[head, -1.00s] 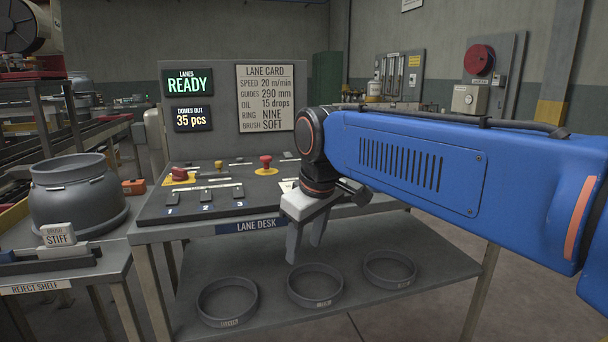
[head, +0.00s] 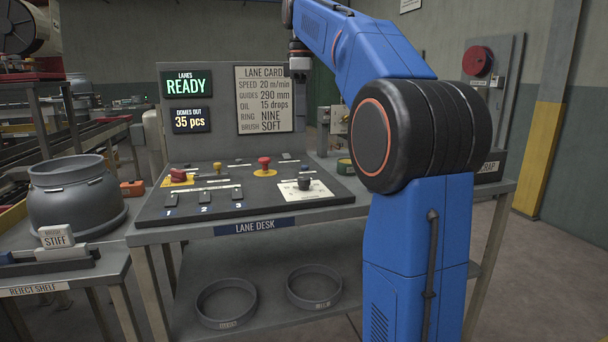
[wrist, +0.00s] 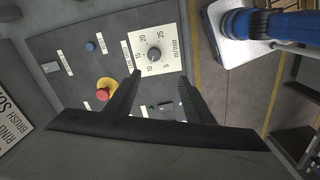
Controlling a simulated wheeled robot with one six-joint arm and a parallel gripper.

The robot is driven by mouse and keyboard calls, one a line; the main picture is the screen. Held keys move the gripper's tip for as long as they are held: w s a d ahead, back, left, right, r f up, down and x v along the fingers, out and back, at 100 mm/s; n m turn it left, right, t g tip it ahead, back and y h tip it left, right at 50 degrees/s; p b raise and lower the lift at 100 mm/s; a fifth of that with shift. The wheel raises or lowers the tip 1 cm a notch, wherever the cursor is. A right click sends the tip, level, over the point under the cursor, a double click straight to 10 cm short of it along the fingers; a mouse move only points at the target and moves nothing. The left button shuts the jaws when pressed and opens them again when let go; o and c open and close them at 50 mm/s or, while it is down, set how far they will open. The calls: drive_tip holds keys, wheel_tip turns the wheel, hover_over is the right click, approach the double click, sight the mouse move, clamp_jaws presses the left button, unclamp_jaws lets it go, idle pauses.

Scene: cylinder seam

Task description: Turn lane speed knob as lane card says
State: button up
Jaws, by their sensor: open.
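The lane card (head: 264,99) stands behind the desk and reads speed 20 m/min. The lane speed knob (head: 304,184) is a dark knob on a white plate at the desk's right front. In the wrist view the knob (wrist: 154,54) sits inside a scale marked 5 to 25 m/min; its exact pointer setting is too small to tell. My gripper (head: 300,98) is raised high above the desk, in front of the card's right edge. In the wrist view my gripper (wrist: 160,77) is open and empty, its fingertips framing the plate's lower side, apart from the knob.
The lane desk (head: 150,211) also carries a red mushroom button (head: 264,163), a yellow knob (head: 217,167), a red switch (head: 178,175) and several dark sliders. The reject shelf (head: 90,275) stands at left. Two rings lie visible on the lower shelf. Air above the desk is clear.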

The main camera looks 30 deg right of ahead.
sight(304, 178)
drive_tip(key=shift+n, duration=0.4)
drive_tip(key=f, duration=0.5)
drive_tip(key=w+d+f, duration=0.1)
drive_tip(key=f, duration=1)
drive_tip(key=shift+w+d+f, duration=0.1)
drive_tip(key=shift+w+d, duration=0.15)
drive_tip(key=shift+d, duration=0.1)
drive_tip(key=c, duration=1)
